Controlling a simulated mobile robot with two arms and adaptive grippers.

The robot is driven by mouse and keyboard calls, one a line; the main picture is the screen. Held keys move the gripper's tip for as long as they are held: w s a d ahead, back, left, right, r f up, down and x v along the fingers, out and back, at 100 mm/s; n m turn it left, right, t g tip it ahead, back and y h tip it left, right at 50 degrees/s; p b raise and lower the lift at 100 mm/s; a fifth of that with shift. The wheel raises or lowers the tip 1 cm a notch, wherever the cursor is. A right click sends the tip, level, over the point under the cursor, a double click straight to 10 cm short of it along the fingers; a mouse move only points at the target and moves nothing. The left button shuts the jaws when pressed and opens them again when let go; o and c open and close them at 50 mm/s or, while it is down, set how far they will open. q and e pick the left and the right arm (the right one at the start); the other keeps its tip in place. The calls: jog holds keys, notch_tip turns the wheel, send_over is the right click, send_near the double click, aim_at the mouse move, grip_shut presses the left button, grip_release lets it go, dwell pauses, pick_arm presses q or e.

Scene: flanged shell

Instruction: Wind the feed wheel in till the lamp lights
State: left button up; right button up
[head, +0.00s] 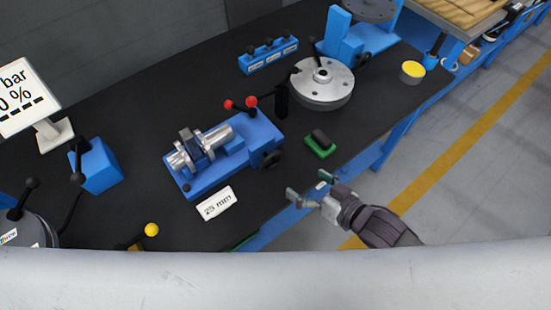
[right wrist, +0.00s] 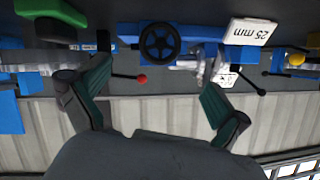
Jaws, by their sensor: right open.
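The black feed wheel (head: 270,160) sits on the right end of a blue machine (head: 213,160) on the black bench. The wheel shows face-on in the right wrist view (right wrist: 160,42). My right gripper (head: 310,188) is open and empty at the bench's front edge, apart from the wheel and to its lower right. In the right wrist view the open fingers (right wrist: 156,78) stand on either side of the wheel, nearer the camera. I cannot tell which thing is the lamp; none looks clearly lit. My left gripper is not in view.
A "25 mm" plate (head: 217,203) stands in front of the machine. A round metal flange (head: 322,88) is farther back. The floor at right is clear.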

aim_at(273, 163)
jog(key=p+x, duration=0.1)
jog(key=x, duration=1.1)
jog(key=shift+a, duration=0.1)
jog(key=shift+w+a+f, duration=0.3)
jog(key=shift+w+a, duration=0.1)
jog(key=shift+w, duration=0.1)
jog(key=c, duration=1.1)
jog(key=shift+o, duration=0.2)
jog(key=shift+s+p, duration=0.1)
jog(key=shift+p, duration=0.25)
